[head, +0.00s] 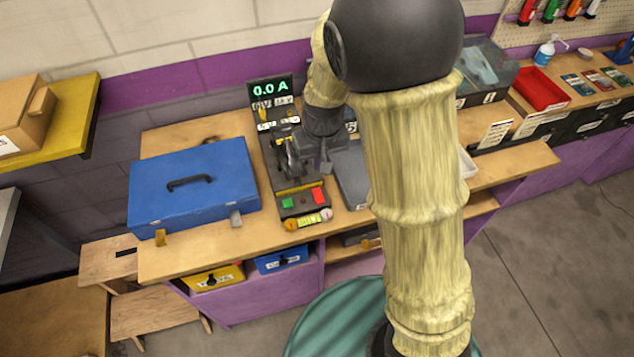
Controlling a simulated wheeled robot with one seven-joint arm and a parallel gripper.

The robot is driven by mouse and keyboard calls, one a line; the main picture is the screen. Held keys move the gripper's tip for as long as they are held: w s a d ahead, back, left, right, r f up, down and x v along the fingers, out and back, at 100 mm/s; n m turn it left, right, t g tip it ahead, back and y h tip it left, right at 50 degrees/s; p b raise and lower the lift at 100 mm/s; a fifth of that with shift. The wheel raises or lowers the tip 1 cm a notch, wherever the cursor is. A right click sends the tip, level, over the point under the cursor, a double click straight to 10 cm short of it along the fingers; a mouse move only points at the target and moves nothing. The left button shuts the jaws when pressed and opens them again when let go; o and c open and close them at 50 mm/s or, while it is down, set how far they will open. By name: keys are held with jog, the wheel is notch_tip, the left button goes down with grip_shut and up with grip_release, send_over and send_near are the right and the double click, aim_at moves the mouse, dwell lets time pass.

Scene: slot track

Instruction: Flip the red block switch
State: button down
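The red block switch (319,195) sits at the lower right of a dark control panel on the workbench. A green block (287,203) is beside it on the left. The gripper hides the middle of the panel.
A blue case (195,185) lies left of the panel. A grey flat box (351,178) is on the right, partly behind my arm. Yellow and white round parts and a lit label (308,220) are at the panel's front edge. A red tray (540,90) is farther right.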

aim_at(317, 190)
jog(key=f, duration=0.3)
jog(key=f+p, duration=0.1)
jog(key=f, duration=0.3)
jog(key=w+f, duration=0.1)
jog(key=f, duration=0.3)
jog(key=shift+a+f+p, duration=0.15)
jog(key=shift+f+p, duration=0.1)
jog(key=shift+p, duration=0.15)
